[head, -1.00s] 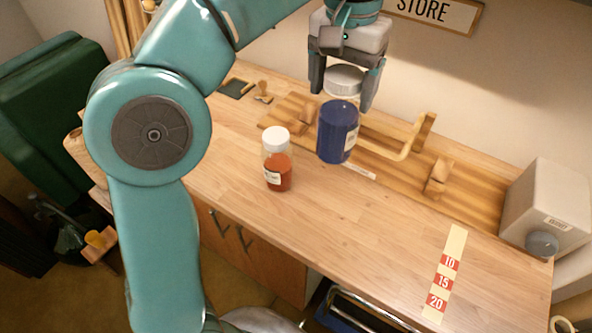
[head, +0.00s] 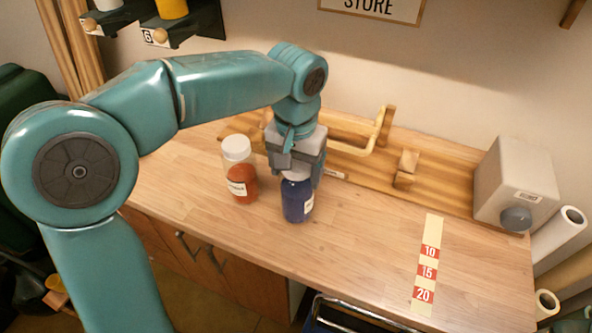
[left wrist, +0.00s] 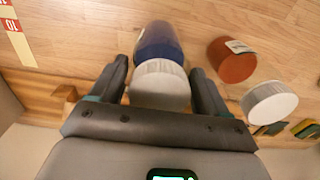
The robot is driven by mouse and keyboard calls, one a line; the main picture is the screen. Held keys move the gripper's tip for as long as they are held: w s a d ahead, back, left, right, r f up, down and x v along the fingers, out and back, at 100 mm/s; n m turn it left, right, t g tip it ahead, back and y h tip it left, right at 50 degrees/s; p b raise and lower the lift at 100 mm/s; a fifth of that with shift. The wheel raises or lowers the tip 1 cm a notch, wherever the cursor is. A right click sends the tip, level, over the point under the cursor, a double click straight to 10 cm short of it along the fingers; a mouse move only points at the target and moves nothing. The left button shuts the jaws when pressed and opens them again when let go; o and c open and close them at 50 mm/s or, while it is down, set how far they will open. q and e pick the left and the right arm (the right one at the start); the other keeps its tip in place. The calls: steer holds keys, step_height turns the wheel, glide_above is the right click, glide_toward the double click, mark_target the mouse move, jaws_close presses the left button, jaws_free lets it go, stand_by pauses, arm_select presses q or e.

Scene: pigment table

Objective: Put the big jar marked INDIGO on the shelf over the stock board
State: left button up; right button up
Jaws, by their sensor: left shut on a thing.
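The big blue jar (head: 297,204) with a pale lid hangs upright from my left gripper (head: 297,176), in front of the wooden board. Its white label faces partly right; the writing is too small to read. In the left wrist view, the fingers (left wrist: 159,72) are shut on the pale lid (left wrist: 160,84), with the blue body (left wrist: 158,42) beyond. I cannot tell whether the jar's base touches the table. The stock board is probably the long wooden board (head: 440,190) at the back. I cannot make out a shelf over it. My right gripper is not in view.
An orange-red jar (head: 243,187) with a white lid stands close left of the blue jar. A wooden rail (head: 384,128) and block (head: 406,168) rise from the board. A grey box (head: 515,180) stands right. The front-right table is clear around the numbered strip (head: 426,268).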

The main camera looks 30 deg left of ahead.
arm_select(q)
steer(key=shift+f, duration=0.25)
steer(key=shift+f, duration=0.15)
steer(key=o, duration=1.8)
steer(key=shift+o, duration=0.2)
